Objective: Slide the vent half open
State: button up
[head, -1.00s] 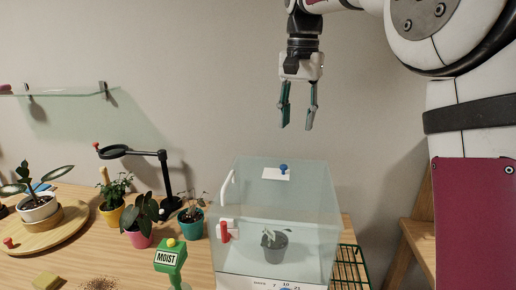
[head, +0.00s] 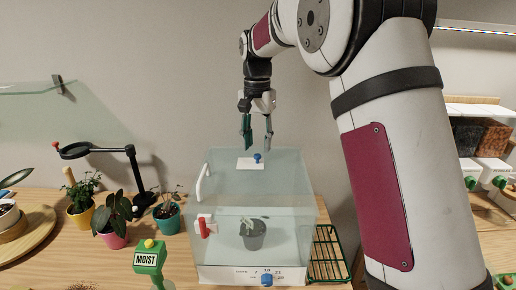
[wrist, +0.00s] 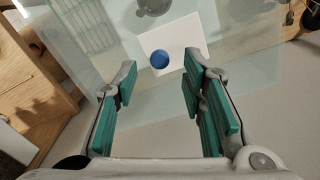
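The vent is a white plate (head: 249,164) with a blue knob (head: 257,158), on the top of a clear box (head: 290,185). In the wrist view the white plate (wrist: 187,42) and the round blue knob (wrist: 160,59) lie beyond my fingertips. My gripper (head: 257,143) is open and empty, its green-padded fingers pointing down just above the knob in the head view. In the wrist view my gripper (wrist: 160,76) has its fingers apart, with the knob showing between the tips. I see no contact. How far the vent is slid cannot be told.
A dark potted plant (head: 253,233) stands inside the box. The box front has a white handle (head: 201,183), a red latch (head: 207,228) and a blue knob (head: 266,280) low down. A green moisture meter (head: 150,258) and a magnifier stand (head: 137,170) are left; a green wire rack (head: 327,255) is right.

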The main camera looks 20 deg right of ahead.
jog(key=shift+f, duration=1.45)
grip_shut()
jog(key=shift+s+d+p, duration=0.2)
jog(key=shift+s+d, duration=0.1)
jog(key=shift+d, duration=0.6)
jog(key=shift+s+d+p, duration=0.15)
jog(key=shift+s+d, duration=0.1)
jog(key=shift+d, duration=0.6)
jog(key=shift+a, duration=0.1)
grip_release()
